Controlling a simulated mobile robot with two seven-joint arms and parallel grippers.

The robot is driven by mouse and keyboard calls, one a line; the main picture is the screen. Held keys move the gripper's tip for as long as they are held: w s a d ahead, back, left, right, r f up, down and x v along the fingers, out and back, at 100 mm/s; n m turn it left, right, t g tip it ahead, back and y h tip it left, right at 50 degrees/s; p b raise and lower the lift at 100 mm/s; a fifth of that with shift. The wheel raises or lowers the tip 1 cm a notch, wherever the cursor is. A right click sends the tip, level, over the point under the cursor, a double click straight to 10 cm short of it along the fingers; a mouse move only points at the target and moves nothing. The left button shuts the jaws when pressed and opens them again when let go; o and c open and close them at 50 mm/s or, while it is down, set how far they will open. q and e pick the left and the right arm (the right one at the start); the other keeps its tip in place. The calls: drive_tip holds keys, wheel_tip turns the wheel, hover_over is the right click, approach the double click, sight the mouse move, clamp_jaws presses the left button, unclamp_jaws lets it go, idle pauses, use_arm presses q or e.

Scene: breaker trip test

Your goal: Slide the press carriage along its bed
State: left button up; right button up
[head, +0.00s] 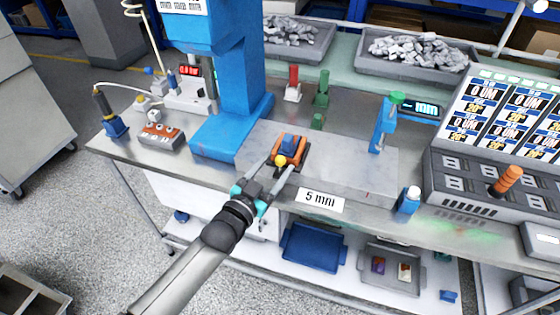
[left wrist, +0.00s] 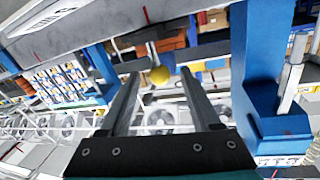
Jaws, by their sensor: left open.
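The press carriage (head: 291,145) is an orange block with a blue part and a yellow ball knob (head: 280,160) on its near side. It sits on the grey bed plate (head: 345,170), just right of the blue press column (head: 238,75). My left gripper (head: 278,165) reaches in from the lower left. Its two fingers are spread apart, one on each side of the knob. In the left wrist view the yellow knob (left wrist: 160,75) appears between the fingertips, with gaps on both sides. I cannot tell its exact distance. My right gripper is not in view.
A blue stand with a green knob (head: 397,98) and a mm display stands at the bed's right end. A "5 mm" label (head: 321,200) is on the front edge. A small blue bottle (head: 408,203) stands right of it. Red and green pieces stand behind the bed. The plate right of the carriage is clear.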

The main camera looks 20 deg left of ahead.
use_arm(q)
drive_tip(key=shift+x, duration=1.3)
clamp_jaws()
idle(0.5)
